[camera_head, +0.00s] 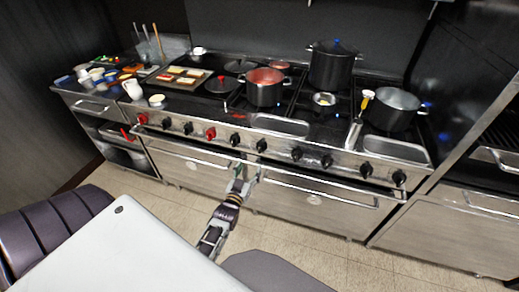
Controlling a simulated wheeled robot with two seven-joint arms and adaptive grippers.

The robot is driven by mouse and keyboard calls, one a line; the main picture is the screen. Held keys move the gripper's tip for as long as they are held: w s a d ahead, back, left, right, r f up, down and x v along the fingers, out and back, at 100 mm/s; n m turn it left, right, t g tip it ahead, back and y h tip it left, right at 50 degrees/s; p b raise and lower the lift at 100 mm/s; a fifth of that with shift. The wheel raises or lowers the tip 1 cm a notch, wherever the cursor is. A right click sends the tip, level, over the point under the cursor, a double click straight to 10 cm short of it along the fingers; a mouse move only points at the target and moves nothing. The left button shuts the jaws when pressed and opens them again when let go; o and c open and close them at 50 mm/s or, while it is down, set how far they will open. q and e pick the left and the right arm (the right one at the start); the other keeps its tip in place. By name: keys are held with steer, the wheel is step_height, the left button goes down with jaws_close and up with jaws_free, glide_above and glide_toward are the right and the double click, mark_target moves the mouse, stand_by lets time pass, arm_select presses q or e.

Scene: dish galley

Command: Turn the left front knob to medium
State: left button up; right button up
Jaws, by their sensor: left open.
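A row of knobs runs along the front panel of the steel range (280,150). It has a red knob (143,118) at the far left, another red knob (210,133) further right, and several black ones, including one black knob (235,139) and another black knob (261,145) near my gripper. I cannot tell which is the left front knob, and the dial marks are too small to read. My left gripper (246,165) is open in front of the oven doors, just below these two black knobs. It appears empty and apart from the knobs. My right gripper is out of view.
Oven door handles (318,190) stick out below the knobs, close to my gripper. A red pot (264,86), a tall dark pot (331,66) and a steel pot (393,108) stand on the range. A white jug (133,89) stands at the left. The tiled floor (300,245) in front looks clear.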

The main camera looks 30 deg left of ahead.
mark_target(259, 148)
arm_select(q)
steer(key=shift+w, duration=0.1)
steer(key=shift+x, duration=6.8)
steer(key=shift+c, duration=0.4)
steer(key=c, duration=0.9)
